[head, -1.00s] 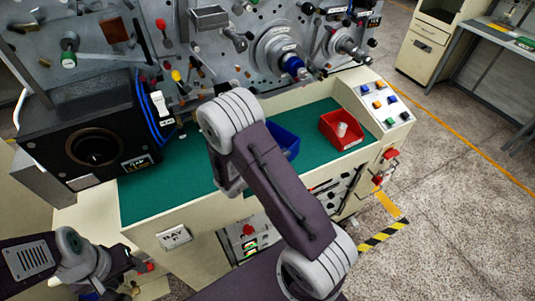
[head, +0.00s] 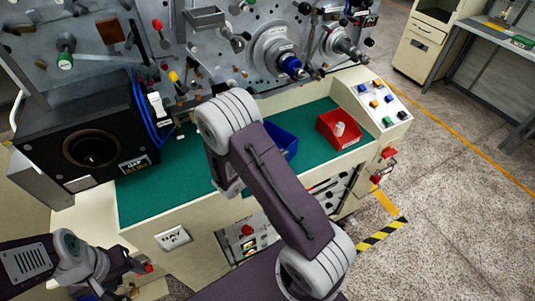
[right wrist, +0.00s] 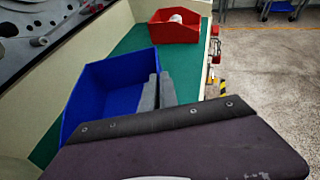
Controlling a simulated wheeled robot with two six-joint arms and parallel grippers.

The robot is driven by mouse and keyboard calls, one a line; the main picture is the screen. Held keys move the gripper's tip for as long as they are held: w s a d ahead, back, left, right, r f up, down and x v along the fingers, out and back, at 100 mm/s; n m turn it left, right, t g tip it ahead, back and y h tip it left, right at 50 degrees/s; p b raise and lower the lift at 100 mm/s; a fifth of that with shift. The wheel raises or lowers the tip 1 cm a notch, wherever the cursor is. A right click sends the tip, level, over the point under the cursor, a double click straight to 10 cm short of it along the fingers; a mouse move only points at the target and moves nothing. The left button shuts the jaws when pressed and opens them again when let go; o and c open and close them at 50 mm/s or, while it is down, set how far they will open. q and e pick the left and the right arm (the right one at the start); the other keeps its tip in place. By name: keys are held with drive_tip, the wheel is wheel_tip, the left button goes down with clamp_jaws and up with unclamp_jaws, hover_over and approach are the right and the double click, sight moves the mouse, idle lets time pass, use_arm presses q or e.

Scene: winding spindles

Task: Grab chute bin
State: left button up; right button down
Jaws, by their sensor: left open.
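A blue bin (head: 284,141) stands on the green mat, partly hidden behind my right arm in the head view. The right wrist view shows the blue bin (right wrist: 105,88) open-topped and empty where its inside shows. My right gripper (right wrist: 158,88) has its two grey fingers close together at the bin's right side. I cannot tell whether the bin's wall is between them. In the head view this gripper is hidden behind its arm. A red bin (head: 325,134) holding a white item (head: 339,128) stands further right. My left gripper (head: 130,279) is open at the lower left, away from both bins.
The green mat (head: 150,200) is clear on its left part. A black box unit (head: 70,120) stands at its left, and a grey panel (head: 215,60) with spindles and knobs rises behind. A sloped button panel (head: 372,98) borders the right end.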

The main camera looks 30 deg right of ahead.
drive_tip(key=shift+r, duration=0.1)
drive_tip(key=shift+r, duration=0.35)
wheel_tip(320, 180, up, 3)
drive_tip(key=shift+w+f, duration=0.1)
drive_tip(key=d+r+b, duration=0.1)
drive_tip(key=d+r, duration=0.6)
drive_tip(key=d, duration=0.4)
drive_tip(key=shift+d+r, duration=0.15)
drive_tip(key=shift+d, duration=0.25)
